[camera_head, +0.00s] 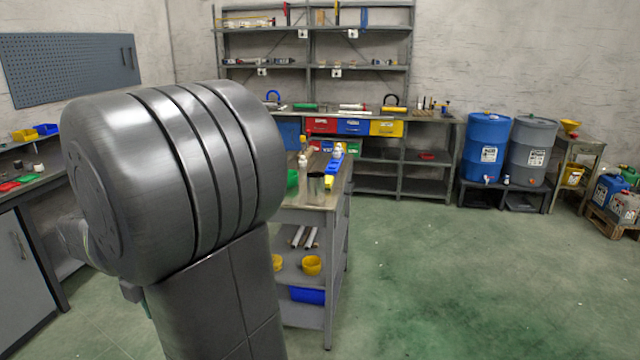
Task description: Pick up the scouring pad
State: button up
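I cannot make out for sure which item is the scouring pad. A small flat green item (28,178) lies on the left bench, beside a flat red item (9,186). Another flat green item (305,106) lies on the long back workbench. A green object (292,181) shows at the left edge of the middle cart's top, partly hidden by my arm. My own grey arm fills the left middle of the view and covers part of the cart and the left bench. My gripper is not seen in this view.
The left bench (30,195) stands at the left edge. Blue (486,147) and grey (531,150) drums stand at back right. Green floor (450,280) is clear right of the cart.

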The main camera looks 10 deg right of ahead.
aim_at(329, 181)
jog(key=i+l, duration=1.3)
jog(key=i, duration=0.15)
jog(key=i+l, duration=1.3)
jog(key=i+j+u, duration=0.05)
jog(key=i, duration=0.05)
